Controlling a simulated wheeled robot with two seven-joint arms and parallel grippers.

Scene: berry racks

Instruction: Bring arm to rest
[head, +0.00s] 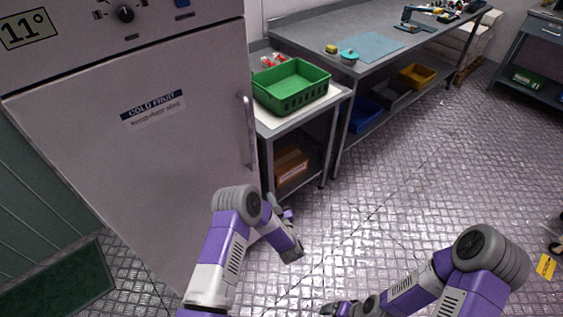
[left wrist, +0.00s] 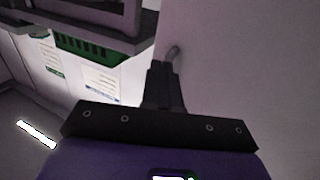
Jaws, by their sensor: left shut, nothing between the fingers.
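My left arm (head: 226,245) comes up from the bottom in the head view, bent at its elbow in front of the white fridge. My left gripper (head: 278,206) is partly hidden behind the forearm, low beside the fridge's right edge. In the left wrist view, the left gripper (left wrist: 165,82) is shut and empty, its dark fingers together. My right arm (head: 480,262) is bent at the lower right. My right gripper (head: 331,309) shows only as a small dark part at the bottom edge; its fingers are unclear.
The closed fridge (head: 140,150) stands at the left, with a vertical handle (head: 248,130). A green crate (head: 290,86) sits on a small table (head: 333,92) to its right. A long steel bench (head: 310,33) runs behind. The metal floor (head: 430,170) at the right is largely clear.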

